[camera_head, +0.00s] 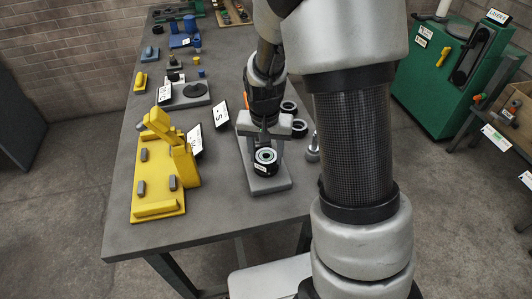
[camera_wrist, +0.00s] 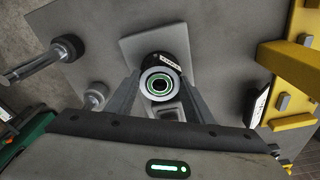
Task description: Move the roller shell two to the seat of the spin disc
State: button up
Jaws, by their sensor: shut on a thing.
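The roller shell (camera_wrist: 147,64) is a short black ring with a white label and a bright, green-edged bore. In the wrist view it sits between the fingertips of my gripper (camera_wrist: 160,85), which is shut on it. In the head view the shell (camera_head: 265,168) shows below my gripper (camera_head: 265,145), over a grey base plate (camera_head: 270,186). I cannot tell whether the shell touches that plate. The plate also shows behind the shell in the wrist view (camera_wrist: 140,47). I cannot make out for certain which part is the spin disc's seat.
Two black rings (camera_head: 299,129) stand right of my gripper. A yellow fixture (camera_head: 155,170) stands to the left, with signs beside it. A grey plate with a dark disc (camera_head: 186,92) lies farther back. The bench's front left is bare. A green machine (camera_head: 440,75) stands at right.

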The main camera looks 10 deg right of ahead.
jog(key=shift+f, duration=0.1)
dwell(0.4)
jog(key=o, duration=2.5)
jog(key=shift+s+a+r+p, duration=0.1)
jog(key=shift+s+r+p, duration=0.05)
jog(key=shift+r+p, duration=1.15)
jog(key=shift+s+a+r+p, duration=0.15)
jog(key=shift+r+p, duration=0.6)
jog(key=shift+r, duration=0.9)
jog(key=shift+s+d+r+p, duration=0.1)
jog(key=shift+s+r+p, duration=0.1)
jog(key=shift+r+p, duration=1.1)
jog(key=shift+r, duration=0.2)
